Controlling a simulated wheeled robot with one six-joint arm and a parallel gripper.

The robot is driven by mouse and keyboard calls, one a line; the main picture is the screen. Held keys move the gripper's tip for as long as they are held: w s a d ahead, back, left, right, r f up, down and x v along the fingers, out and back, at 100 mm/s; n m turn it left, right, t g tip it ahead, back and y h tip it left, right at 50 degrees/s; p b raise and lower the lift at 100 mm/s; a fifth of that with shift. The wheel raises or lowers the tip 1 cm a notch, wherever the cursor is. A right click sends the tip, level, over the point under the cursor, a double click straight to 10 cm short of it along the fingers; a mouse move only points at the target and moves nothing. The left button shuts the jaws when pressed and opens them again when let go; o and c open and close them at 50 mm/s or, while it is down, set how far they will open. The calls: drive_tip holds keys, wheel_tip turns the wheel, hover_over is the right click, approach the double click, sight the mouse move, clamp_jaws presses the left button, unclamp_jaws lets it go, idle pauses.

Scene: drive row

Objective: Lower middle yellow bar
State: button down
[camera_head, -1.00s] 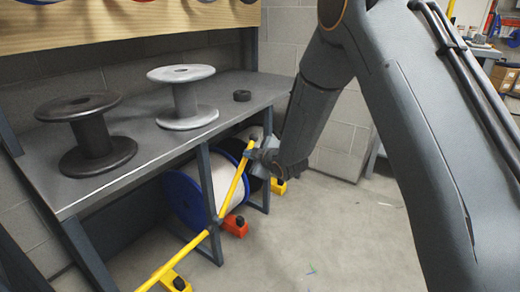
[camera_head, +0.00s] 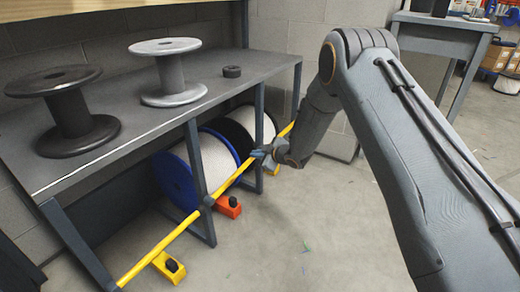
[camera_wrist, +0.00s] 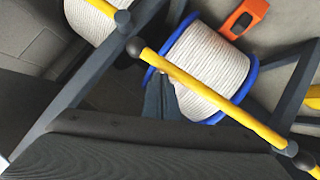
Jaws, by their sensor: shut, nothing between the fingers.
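The middle yellow bar (camera_head: 232,180) runs from a dark joint on the rack's front leg toward my gripper, roughly in line with the yellow bars on either side. In the wrist view the middle yellow bar (camera_wrist: 215,97) crosses a white reel, with a dark knob (camera_wrist: 138,47) at its upper-left end, close beside a grey post. My gripper (camera_head: 263,154) is at the bar's far end, shut and empty; whether it touches the bar I cannot tell. Part of my gripper (camera_wrist: 160,97) shows beside the bar in the wrist view.
A near yellow bar (camera_head: 160,245) and a far yellow bar (camera_head: 287,130) flank it. A blue-rimmed reel (camera_head: 215,160) sits under the bench (camera_head: 215,85), with an orange block (camera_head: 228,207) and a yellow block (camera_head: 168,267) on the floor. Open floor lies right.

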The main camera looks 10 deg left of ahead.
drive_tip(key=f, duration=0.2)
drive_tip(key=shift+w+d+f+b, duration=0.15)
drive_tip(key=shift+w+f+b, duration=0.05)
drive_tip(key=shift+f+b, duration=0.15)
